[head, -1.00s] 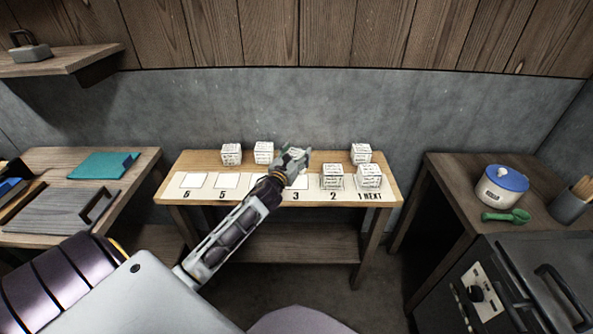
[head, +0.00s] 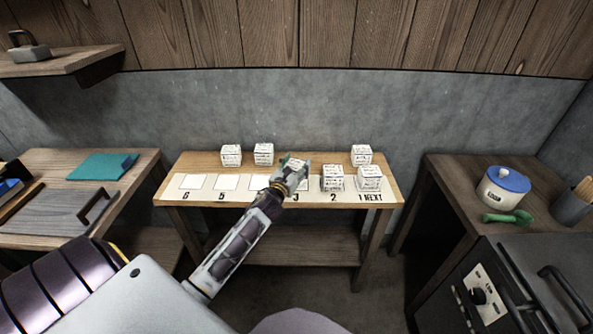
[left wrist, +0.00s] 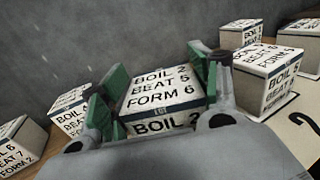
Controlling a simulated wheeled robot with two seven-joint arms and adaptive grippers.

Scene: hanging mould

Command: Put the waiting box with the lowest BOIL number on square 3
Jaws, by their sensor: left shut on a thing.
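My left gripper (head: 292,170) is shut on a white box (left wrist: 160,90) whose face reads BOIL 2, BEAT 5, FORM 6. Its green-lined fingers press the box from both sides. In the head view the gripper is over the square 3 part of the white strip (head: 203,194), just left of the box on square 2 (head: 332,178). My gripper hides most of square 3, and I cannot tell whether the held box touches it. The box on square 2 reads BOIL 5 in the left wrist view (left wrist: 268,78). Another box (head: 369,178) stands on square 1. My right gripper is out of view.
Waiting boxes stand along the back of the table: two at left (head: 231,155) (head: 263,154) and one at right (head: 361,154). Squares 5 (head: 227,183) and 6 (head: 193,182) are empty. A blue-lidded pot (head: 501,188) stands on the right counter.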

